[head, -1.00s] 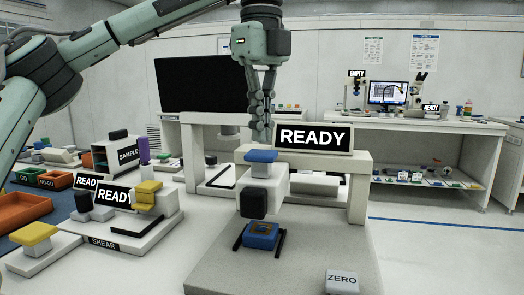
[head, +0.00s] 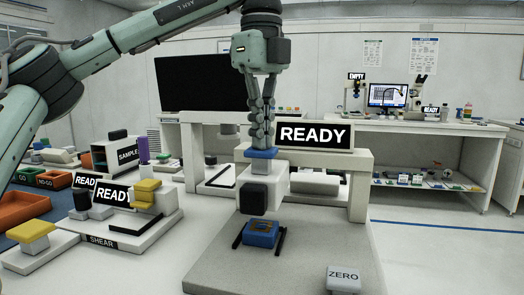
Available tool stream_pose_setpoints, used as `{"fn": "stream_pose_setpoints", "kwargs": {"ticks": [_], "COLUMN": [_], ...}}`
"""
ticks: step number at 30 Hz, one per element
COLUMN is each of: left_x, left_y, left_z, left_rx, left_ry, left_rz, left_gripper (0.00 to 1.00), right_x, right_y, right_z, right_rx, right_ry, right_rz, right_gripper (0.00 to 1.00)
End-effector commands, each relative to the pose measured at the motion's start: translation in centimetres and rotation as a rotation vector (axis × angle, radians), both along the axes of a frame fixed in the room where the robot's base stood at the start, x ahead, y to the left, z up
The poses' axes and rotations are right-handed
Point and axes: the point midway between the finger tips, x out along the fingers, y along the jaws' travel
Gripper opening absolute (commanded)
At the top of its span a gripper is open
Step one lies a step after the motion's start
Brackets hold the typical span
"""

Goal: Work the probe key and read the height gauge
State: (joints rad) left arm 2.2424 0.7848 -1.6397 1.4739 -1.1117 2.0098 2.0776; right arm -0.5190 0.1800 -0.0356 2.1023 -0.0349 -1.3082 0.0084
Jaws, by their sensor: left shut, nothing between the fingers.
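The height gauge (head: 300,165) stands on a grey base, with a dark sign (head: 314,135) reading READY on top. Its blue probe key (head: 261,154) caps the white probe head (head: 263,185). The black probe tip (head: 253,199) hangs above a blue part (head: 261,234) lying between two dark rails. My left gripper (head: 261,143) points straight down, shut and empty, with its fingertips at the top of the blue key; they look to be touching it. A white ZERO key (head: 342,279) sits at the front right of the base. My right gripper is not in view.
The shear station (head: 110,242) with yellow keys and READY signs stands on the left. Orange bins (head: 22,208) and a SAMPLE box (head: 122,155) are behind it. A bench with a monitor (head: 388,94) stands at the back right.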

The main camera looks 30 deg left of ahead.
Motion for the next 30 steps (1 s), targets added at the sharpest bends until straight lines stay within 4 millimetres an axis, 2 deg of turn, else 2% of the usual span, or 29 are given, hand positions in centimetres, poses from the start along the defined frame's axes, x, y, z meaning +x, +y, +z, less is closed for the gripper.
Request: {"fn": "stream_pose_setpoints", "kwargs": {"ticks": [22,30], "left_x": [0.0,0.0], "left_y": [0.0,0.0], "left_z": [-2.5,-2.3], "left_rx": [0.001,0.001], "left_ry": [0.002,0.001], "left_rz": [0.0,0.0], "left_gripper": [0.0,0.0], "right_x": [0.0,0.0], "right_y": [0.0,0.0], "right_z": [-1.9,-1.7], "right_rx": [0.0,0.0], "right_ry": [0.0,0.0], "right_rz": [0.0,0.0], "right_gripper": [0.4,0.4]}}
